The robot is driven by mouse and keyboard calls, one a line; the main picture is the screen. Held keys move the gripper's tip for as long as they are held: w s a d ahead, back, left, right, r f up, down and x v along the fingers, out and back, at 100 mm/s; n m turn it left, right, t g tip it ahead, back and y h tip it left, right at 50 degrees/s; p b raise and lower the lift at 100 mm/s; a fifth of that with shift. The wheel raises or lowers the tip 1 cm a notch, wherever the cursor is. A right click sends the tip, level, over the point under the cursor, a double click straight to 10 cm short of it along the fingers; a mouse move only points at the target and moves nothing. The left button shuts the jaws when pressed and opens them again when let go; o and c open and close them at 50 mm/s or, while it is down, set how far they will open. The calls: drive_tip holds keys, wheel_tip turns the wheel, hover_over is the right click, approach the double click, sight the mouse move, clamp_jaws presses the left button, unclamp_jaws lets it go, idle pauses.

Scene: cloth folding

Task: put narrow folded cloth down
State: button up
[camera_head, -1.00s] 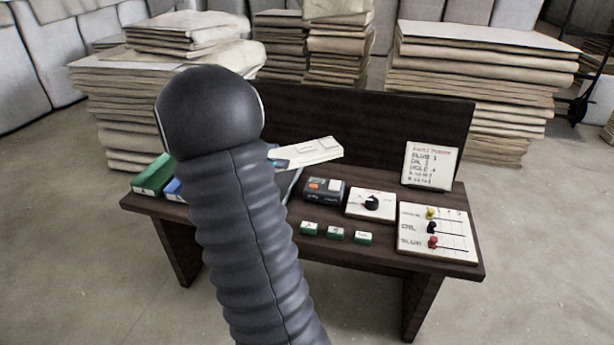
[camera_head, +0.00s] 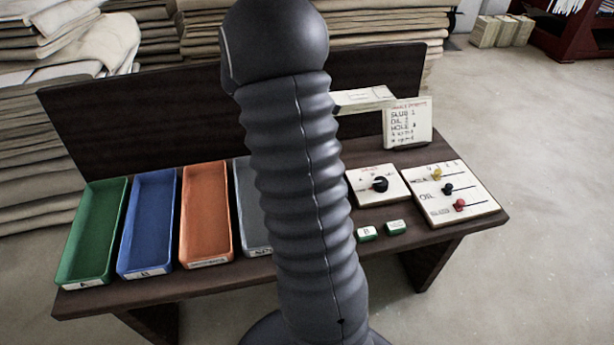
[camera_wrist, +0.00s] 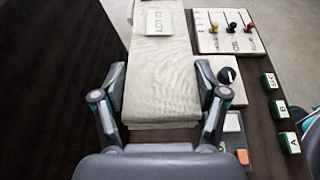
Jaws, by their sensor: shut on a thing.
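A pale, narrow folded cloth (camera_head: 363,100) shows to the right of my arm in the head view, level with the top of the small sign. The cloth appears held above the dark table (camera_head: 190,288). My arm hides the gripper in the head view, and the gap beneath the cloth cannot be judged.
Green (camera_head: 92,235), blue (camera_head: 149,225), orange (camera_head: 206,215) and grey (camera_head: 252,210) trays stand on the table's left. A dial board (camera_head: 365,196), slider board (camera_head: 470,208), small green blocks (camera_head: 396,227) and written sign (camera_head: 408,122) occupy the right. A dark panel (camera_head: 130,120) rises behind.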

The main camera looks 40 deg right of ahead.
drive_tip(key=f, duration=1.2)
drive_tip(key=shift+s+d+f+b, duration=0.2)
drive_tip(key=shift+s+d+b, duration=0.15)
drive_tip(key=shift+f, duration=2.5)
drive_tip(key=shift+f, duration=0.2)
drive_tip(key=o, duration=1.2)
drive_tip(key=shift+r, duration=0.1)
